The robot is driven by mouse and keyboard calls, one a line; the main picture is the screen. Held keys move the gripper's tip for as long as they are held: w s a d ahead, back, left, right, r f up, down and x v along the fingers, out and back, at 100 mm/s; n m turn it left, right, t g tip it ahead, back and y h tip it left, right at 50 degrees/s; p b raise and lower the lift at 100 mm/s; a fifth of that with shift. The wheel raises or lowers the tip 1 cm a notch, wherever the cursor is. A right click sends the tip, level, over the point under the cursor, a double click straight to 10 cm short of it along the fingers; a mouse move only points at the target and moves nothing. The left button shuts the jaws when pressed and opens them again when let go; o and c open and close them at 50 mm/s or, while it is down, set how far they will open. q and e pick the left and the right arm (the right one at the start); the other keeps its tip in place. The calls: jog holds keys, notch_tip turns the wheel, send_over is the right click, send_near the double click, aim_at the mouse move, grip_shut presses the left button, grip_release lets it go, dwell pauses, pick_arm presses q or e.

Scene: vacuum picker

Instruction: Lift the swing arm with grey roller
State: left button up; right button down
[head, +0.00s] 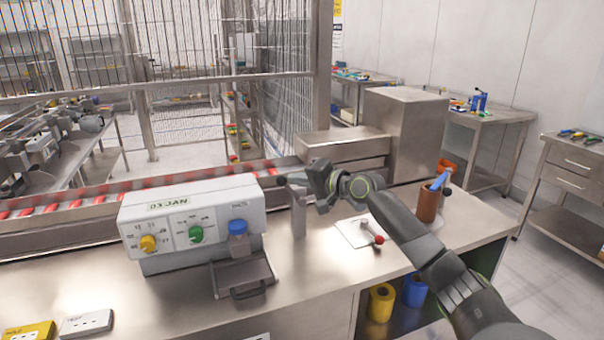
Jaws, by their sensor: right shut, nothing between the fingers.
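A grey metal post (299,218) stands upright on the bench, to the right of the white control box. At its top is a short arm with a small dark grey roller (281,180) at its left end. My right gripper (308,180) is at the top of the post, close behind or against the short arm. It is shut with nothing held. Its fingertips are partly hidden, so I cannot tell whether it touches the arm. My left gripper is not in view.
The white control box (165,215) has coloured knobs and an open tray (243,272). A conveyor (95,200) with red items runs behind. A red-knobbed lever (378,240) lies on a white plate (352,233). A brown cup (428,205) stands at right.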

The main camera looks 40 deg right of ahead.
jog(key=w+a+f+n+g+h+p, duration=0.1)
jog(key=a+f+n+g+h+p, duration=0.2)
jog(key=p, duration=0.8)
jog(key=a+f+n+h, duration=0.1)
jog(key=a+n, duration=0.1)
jog(key=shift+w+a, duration=0.15)
jog(key=shift+a, duration=0.15)
jog(key=shift+f, duration=0.25)
